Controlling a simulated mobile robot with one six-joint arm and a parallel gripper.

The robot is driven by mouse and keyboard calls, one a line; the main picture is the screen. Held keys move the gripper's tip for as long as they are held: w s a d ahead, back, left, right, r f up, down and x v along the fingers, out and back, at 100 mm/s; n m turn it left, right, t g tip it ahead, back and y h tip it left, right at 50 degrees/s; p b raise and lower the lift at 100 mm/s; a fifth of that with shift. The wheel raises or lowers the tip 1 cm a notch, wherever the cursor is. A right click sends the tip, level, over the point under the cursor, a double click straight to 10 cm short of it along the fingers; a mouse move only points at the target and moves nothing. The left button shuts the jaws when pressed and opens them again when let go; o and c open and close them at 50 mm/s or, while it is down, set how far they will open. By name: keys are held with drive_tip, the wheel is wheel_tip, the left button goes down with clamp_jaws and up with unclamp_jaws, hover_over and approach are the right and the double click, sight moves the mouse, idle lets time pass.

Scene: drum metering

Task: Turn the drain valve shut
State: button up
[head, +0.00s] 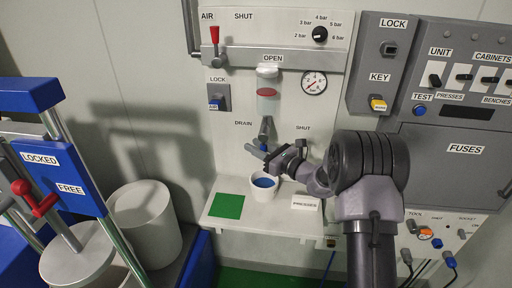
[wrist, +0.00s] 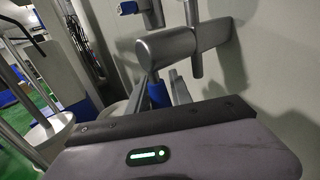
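The drain valve (head: 265,128) is a grey fitting on the wall panel, between the labels DRAIN (head: 243,123) and SHUT (head: 303,128). A blue part (head: 263,147) shows at its lower end. My gripper (head: 268,158) is at this lower end, partly covering it. In the wrist view the grey valve body (wrist: 185,42) lies across the top, and the blue part (wrist: 158,94) shows between two grey finger-like pieces. Whether the fingers touch or grip it cannot be told. A white cup (head: 262,193) with a blue inside stands below the valve.
The white shelf (head: 258,215) carries a green square (head: 227,206) and a small lettered card (head: 306,203). A white bucket (head: 145,225) and a blue-framed stand (head: 60,180) with a red handle are at left. Switch boxes and the fuse panel (head: 455,155) are at right.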

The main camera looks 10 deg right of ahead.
clamp_jaws()
idle(1.1)
